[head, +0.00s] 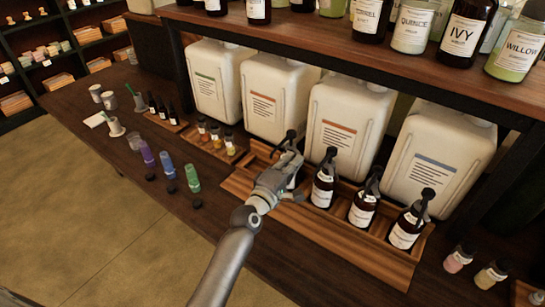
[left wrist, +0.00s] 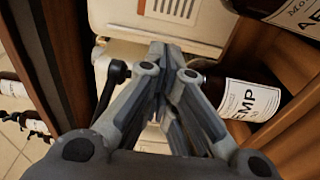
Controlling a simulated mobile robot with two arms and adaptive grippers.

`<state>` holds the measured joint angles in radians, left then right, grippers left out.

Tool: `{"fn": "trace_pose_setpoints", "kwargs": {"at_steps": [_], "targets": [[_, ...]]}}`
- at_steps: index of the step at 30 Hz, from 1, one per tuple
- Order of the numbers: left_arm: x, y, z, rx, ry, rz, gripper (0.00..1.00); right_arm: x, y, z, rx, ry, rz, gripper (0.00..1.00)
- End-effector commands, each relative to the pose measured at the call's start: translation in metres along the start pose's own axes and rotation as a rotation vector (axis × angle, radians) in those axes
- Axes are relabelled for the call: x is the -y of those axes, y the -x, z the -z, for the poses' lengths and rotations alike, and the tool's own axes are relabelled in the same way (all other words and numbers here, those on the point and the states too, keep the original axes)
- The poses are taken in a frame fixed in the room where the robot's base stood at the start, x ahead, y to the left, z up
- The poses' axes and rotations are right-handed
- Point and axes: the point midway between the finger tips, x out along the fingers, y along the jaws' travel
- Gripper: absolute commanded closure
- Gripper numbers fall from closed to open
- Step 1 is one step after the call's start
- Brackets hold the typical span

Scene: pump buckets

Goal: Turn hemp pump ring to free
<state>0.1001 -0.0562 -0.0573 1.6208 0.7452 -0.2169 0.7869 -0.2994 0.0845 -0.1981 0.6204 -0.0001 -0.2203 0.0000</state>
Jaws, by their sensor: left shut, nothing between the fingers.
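The hemp pump bottle is a dark brown bottle with a white label reading "EMP" in the left wrist view (left wrist: 245,100). In the head view its black pump top (head: 290,137) shows just past my left gripper (head: 290,160), which covers much of the bottle at the left end of the row. In the left wrist view my left gripper (left wrist: 165,60) has its fingers together and empty, in front of the bottle's neck. The fingers hide the pump ring, so I cannot tell its setting or whether they touch it. A black nozzle end (left wrist: 116,72) shows left of the fingers.
Other brown pump bottles (head: 324,185) (head: 362,208) (head: 407,230) stand to the right in a wooden tray (head: 330,233). Large white canisters (head: 345,120) stand close behind, under a shelf (head: 420,65) of jars. Small coloured bottles (head: 192,178) stand to the left.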

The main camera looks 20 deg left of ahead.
Motion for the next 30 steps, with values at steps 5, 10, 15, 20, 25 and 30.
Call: {"fn": "trace_pose_setpoints", "kwargs": {"at_steps": [5,10,15,20,25,30], "targets": [[0.0,-0.001,-0.001,-0.001,-0.001,0.0,1.0,0.011,0.001,0.002,-0.002,-0.003,0.013,0.6],[0.0,-0.001,-0.002,-0.001,0.0,0.0,1.0,0.013,0.001,0.002,-0.003,-0.001,0.016,0.6],[0.0,-0.001,-0.002,-0.001,0.0,0.0,1.0,0.008,0.001,0.001,-0.002,0.001,0.01,0.6],[0.0,-0.001,-0.002,-0.001,0.0,0.0,1.0,0.004,0.001,0.0,0.0,0.002,0.005,0.6],[0.0,-0.001,-0.002,-0.001,0.0,0.0,1.0,0.002,0.001,0.0,0.0,0.001,0.003,0.6],[0.0,-0.001,-0.001,-0.001,0.0,0.0,1.0,0.002,0.001,0.0,0.0,0.0,0.003,0.6]]}}
